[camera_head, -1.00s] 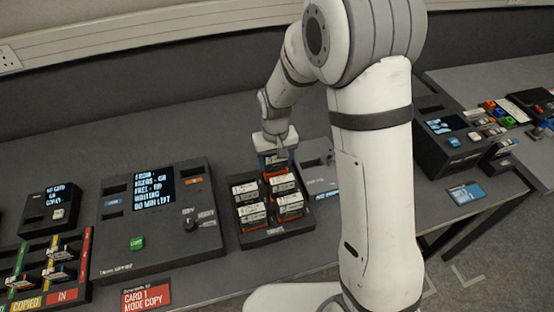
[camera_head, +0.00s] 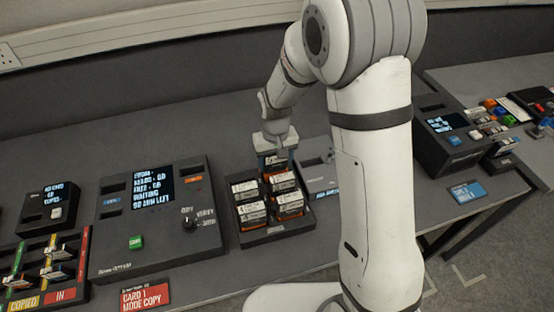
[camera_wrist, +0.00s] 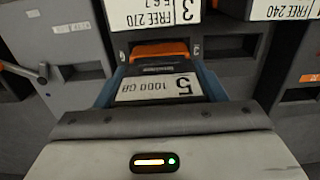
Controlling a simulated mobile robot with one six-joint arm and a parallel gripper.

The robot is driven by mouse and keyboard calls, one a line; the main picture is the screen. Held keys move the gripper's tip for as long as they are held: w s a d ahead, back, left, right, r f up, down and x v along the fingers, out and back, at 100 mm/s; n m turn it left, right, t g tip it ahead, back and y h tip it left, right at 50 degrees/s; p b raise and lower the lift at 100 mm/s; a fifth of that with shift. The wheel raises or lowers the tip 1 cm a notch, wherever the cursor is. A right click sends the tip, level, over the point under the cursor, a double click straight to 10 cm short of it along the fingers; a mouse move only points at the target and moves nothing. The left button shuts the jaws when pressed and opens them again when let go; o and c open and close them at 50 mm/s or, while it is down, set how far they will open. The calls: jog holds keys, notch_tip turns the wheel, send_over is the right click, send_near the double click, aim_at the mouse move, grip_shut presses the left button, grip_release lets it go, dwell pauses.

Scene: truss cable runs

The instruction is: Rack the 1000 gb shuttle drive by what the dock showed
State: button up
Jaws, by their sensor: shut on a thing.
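My gripper (camera_head: 275,160) is low over the back of a dark rack (camera_head: 276,235) in the head view. In the wrist view its blue fingers (camera_wrist: 158,88) are shut on a dark drive (camera_wrist: 150,70) whose white label reads 5 and 1000 GB, upside down. An orange part (camera_wrist: 160,49) shows at the drive's far end. The drive is at the rack's back; whether it is fully seated I cannot tell. Drives with white labels (camera_head: 252,210) fill the nearer slots; in the wrist view one label (camera_wrist: 155,12) reads FREE 270.
A dock unit (camera_head: 150,235) with a lit screen (camera_head: 152,187), green button and knob stands left of the rack. A small unit (camera_head: 48,207) and a card holder lie further left. A red card (camera_head: 146,297) lies in front. Another console (camera_head: 445,140) stands right.

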jog(key=shift+f+b, duration=1.45)
jog(key=shift+f, duration=0.2)
dwell(0.9)
dwell(0.4)
jog(key=o, duration=1.6)
jog(key=shift+r+p, duration=2.45)
jog(key=shift+r, duration=1.3)
